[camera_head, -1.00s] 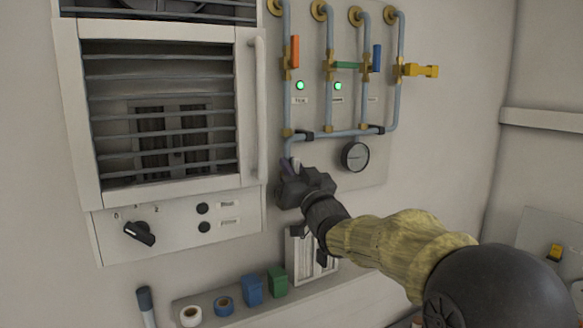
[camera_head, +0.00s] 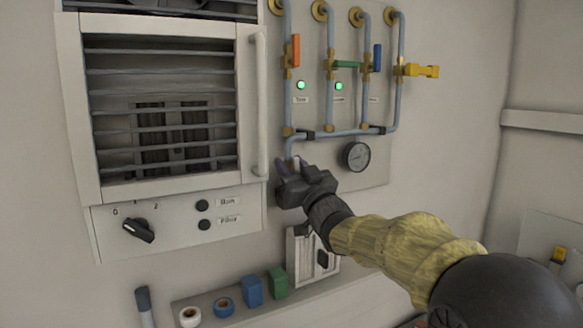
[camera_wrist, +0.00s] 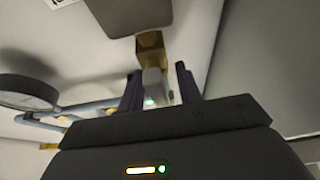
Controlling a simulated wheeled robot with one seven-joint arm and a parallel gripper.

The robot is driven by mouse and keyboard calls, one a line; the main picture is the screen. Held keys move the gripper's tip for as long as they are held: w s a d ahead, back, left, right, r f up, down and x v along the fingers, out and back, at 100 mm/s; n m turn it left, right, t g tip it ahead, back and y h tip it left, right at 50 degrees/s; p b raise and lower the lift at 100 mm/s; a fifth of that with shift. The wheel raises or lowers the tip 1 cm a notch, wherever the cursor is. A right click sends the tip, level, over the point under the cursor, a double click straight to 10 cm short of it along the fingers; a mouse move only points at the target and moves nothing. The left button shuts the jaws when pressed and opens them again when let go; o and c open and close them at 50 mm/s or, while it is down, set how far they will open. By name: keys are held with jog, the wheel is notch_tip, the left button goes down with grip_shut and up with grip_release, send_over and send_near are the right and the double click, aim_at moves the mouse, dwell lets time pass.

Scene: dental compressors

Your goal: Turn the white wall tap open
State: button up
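The white wall tap is below the left end of the horizontal pipe. In the head view only a small pale part of the white tap (camera_head: 296,161) shows, mostly hidden by my gripper (camera_head: 293,169). In the wrist view its white handle (camera_wrist: 155,86) hangs from a brass valve body (camera_wrist: 150,49). My gripper's two dark purple fingers stand on either side of the handle. A gap shows between the handle and the right finger; the left finger is very close to it, and I cannot tell whether it touches.
A round gauge (camera_head: 356,157) sits right of my gripper. Orange (camera_head: 295,50), green (camera_head: 347,65), blue (camera_head: 377,58) and yellow (camera_head: 422,71) taps are above. A louvred cabinet (camera_head: 107,222) with a vertical handle (camera_head: 258,105) is close on the left. A shelf (camera_head: 207,322) with small items lies below.

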jog(key=b+v, duration=0.7)
jog(key=v, duration=1)
jog(key=shift+s+f, duration=0.2)
jog(key=d+f+m+g+h, duration=0.3)
jog(key=d+f+h, duration=0.15)
jog(key=f, duration=0.75)
jog(key=d+f+m+g+h, duration=0.35)
jog(key=f+h, duration=0.25)
jog(key=f, duration=0.7)
jog(key=s+f+g, duration=1)
jog(key=s+f, duration=0.6)
jog(key=f, duration=0.1)
jog(key=shift+d+f, duration=0.2)
jog(key=shift+d, duration=0.05)
